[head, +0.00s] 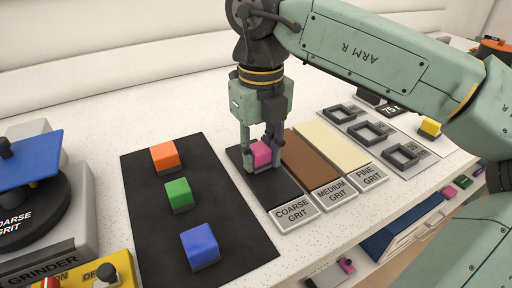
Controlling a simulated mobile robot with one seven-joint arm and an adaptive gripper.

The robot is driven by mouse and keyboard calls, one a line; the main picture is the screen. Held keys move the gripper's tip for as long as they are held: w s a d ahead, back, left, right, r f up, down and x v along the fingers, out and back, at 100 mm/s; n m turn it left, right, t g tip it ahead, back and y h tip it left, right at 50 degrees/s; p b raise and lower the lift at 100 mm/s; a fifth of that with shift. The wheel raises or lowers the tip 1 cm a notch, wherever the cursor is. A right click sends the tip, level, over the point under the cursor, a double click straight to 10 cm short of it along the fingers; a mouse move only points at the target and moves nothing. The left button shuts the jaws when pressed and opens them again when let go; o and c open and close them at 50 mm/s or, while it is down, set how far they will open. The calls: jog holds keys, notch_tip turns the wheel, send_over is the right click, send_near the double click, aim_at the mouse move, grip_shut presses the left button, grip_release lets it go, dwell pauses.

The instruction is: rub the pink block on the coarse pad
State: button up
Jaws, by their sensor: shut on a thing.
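The pink block (261,154) is between the fingers of my gripper (260,158), which is shut on it. My gripper points down over the dark coarse pad (272,193), labelled COARSE GRIT. The block is low over the far half of that pad. I cannot tell whether its underside touches the pad, since the fingers and the block hide that spot.
The brown medium pad (311,160) and cream fine pad (333,146) lie to the right. A black mat (225,245) at left holds orange (164,154), green (178,192) and blue (199,245) blocks. A grinder (45,215) stands far left. Grey frames (368,132) sit right.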

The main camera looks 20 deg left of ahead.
aim_at(276, 187)
jog(key=shift+s+d+f+b, duration=0.1)
jog(key=shift+s+d+b, duration=0.2)
jog(key=shift+s+d, duration=1.7)
jog(key=shift+w+a+p, duration=0.6)
jog(key=shift+w+a, duration=2.65)
jog(key=shift+w, duration=0.05)
jog(key=shift+s+d+b, duration=0.35)
jog(key=shift+s+d, duration=1.3)
notch_tip(276, 187, up, 7)
jog(key=p, duration=0.5)
